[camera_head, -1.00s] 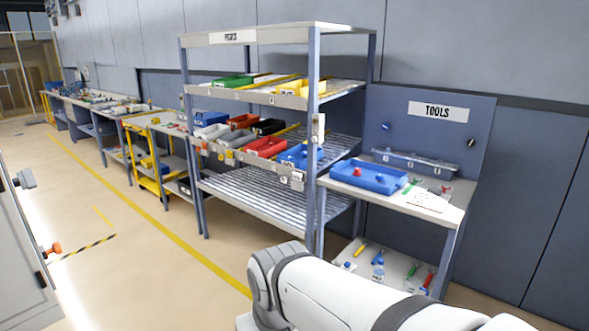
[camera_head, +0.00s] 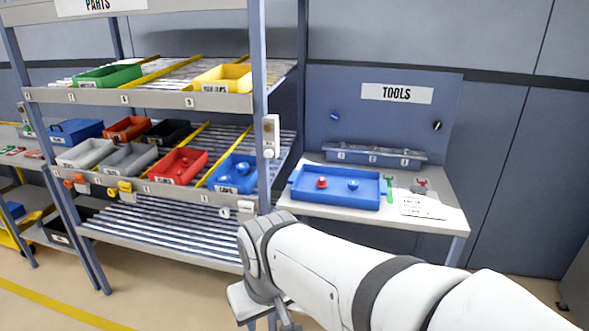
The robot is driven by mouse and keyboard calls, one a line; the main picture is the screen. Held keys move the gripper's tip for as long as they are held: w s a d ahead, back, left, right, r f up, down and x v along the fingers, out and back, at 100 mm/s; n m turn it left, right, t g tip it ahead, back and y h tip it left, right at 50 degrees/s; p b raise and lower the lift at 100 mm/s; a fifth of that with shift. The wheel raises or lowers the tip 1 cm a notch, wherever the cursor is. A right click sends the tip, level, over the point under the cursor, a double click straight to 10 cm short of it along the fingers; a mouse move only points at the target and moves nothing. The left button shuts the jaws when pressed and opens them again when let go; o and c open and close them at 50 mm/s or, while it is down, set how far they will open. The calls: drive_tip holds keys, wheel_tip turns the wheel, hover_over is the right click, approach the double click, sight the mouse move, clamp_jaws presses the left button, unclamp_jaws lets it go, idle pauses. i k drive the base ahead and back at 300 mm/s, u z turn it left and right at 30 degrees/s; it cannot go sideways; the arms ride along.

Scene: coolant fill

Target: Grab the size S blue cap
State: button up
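Two or more small blue pieces, which look like caps (camera_head: 243,168), lie in a blue bin (camera_head: 218,187) at the right end of the middle rack shelf. Another small blue piece (camera_head: 353,185) lies beside a red one (camera_head: 321,183) in the blue tray (camera_head: 335,200) on the tools table. I cannot read any size on them. My white arm crosses the lower right and covers the area below the table. My gripper's fingers do not show.
The parts rack holds green (camera_head: 108,76), yellow (camera_head: 222,79), red (camera_head: 178,166), grey and black bins. A rack post (camera_head: 259,110) stands between the blue bin and the tools table (camera_head: 440,218). A green tool (camera_head: 389,188) and a paper sheet (camera_head: 423,207) lie on the table.

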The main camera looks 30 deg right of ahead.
sight(352, 185)
drive_tip(key=z, duration=0.65)
drive_tip(key=i, duration=1.1)
drive_tip(key=z, duration=0.7)
drive_tip(key=k, duration=0.75)
drive_tip(key=z, duration=0.2)
drive_tip(key=i, duration=0.8)
drive_tip(key=u, duration=0.1)
